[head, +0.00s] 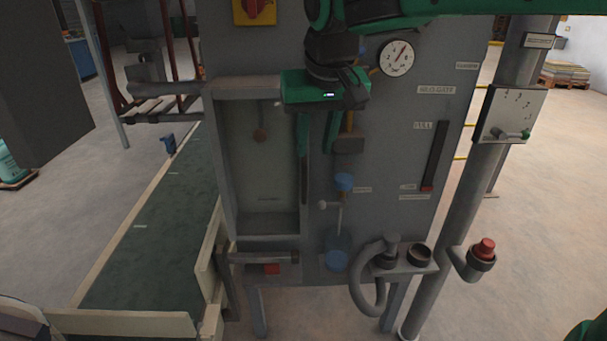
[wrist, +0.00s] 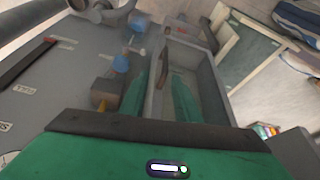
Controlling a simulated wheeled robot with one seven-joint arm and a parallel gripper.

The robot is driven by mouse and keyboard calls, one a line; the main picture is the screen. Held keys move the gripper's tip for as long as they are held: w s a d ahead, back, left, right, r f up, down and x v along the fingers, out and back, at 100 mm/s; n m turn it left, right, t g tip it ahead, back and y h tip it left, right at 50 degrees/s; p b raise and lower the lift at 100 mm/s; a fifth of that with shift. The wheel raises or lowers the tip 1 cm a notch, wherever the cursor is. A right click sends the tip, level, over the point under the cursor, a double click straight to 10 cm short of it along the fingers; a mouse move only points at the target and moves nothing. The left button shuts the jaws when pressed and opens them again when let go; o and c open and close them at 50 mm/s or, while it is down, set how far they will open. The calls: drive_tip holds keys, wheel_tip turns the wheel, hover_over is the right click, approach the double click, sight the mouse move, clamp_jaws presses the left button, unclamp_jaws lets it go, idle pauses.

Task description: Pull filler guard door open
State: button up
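The filler guard door (head: 265,165) is a pale panel in a raised grey frame on the front of the grey machine. It appears closed, close to the machine face. In the wrist view, the frame's side wall (wrist: 157,95) runs between my two fingers. My gripper (head: 317,165) points down at the door's right edge with its green fingers apart. It also shows in the wrist view (wrist: 158,80), one finger inside the frame and one outside over the machine face. Whether either finger touches the frame I cannot tell. No separate door handle is clearly visible.
A brown block (head: 348,144) on the machine sits close beside my right finger, above a blue knob (head: 344,182). A gauge (head: 396,58) is at upper right. A grey post with a red button (head: 486,246) stands right. A green conveyor (head: 150,235) lies left.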

sight(305, 168)
drive_tip(key=x, duration=0.7)
drive_tip(key=a+x, duration=0.1)
drive_tip(key=x, duration=0.2)
drive_tip(key=shift+w+f, duration=0.15)
drive_tip(key=shift+f, duration=0.1)
clamp_jaws()
